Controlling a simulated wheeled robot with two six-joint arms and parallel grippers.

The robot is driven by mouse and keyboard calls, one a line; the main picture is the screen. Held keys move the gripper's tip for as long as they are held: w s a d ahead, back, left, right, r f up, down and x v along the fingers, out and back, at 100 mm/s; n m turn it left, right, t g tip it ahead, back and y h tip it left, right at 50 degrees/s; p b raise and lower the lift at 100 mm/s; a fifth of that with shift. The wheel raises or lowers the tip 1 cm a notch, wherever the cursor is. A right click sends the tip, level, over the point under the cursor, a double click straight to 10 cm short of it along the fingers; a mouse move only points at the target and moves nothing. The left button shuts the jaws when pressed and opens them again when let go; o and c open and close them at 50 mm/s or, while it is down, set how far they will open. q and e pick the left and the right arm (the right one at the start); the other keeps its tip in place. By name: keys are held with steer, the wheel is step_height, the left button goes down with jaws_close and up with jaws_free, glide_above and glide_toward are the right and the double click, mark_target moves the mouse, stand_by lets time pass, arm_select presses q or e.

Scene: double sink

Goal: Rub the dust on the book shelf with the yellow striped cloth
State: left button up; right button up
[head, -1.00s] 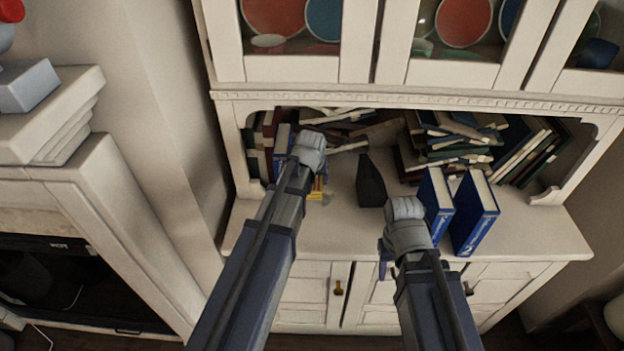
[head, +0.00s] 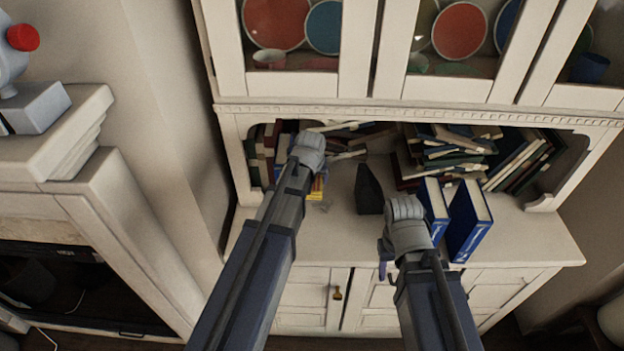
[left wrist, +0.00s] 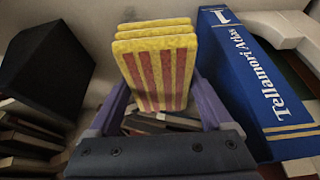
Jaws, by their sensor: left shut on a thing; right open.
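The yellow cloth with red stripes (left wrist: 160,70) is folded and stands between the purple fingers of my left gripper (left wrist: 163,108) in the left wrist view. In the head view a small yellow part of the cloth (head: 316,190) shows under my left gripper (head: 311,168), low over the left part of the book shelf (head: 300,228). A faint grey smudge, perhaps dust (head: 325,206), lies just right of the cloth. Whether the cloth touches the shelf is hidden. My right gripper (head: 384,262) is open and empty in front of the shelf edge, its fingers partly hidden.
A dark block (head: 368,190) stands right of the left gripper. Two blue books (head: 468,222) stand near the right gripper. Piled books (head: 450,150) fill the back. A blue atlas (left wrist: 255,80) is close beside the cloth. The shelf's front left is clear.

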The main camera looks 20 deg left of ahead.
arm_select(q)
steer(key=shift+f, duration=0.1)
steer(key=shift+f+b, duration=0.6)
steer(key=shift+b, duration=0.05)
steer(key=shift+r, duration=0.1)
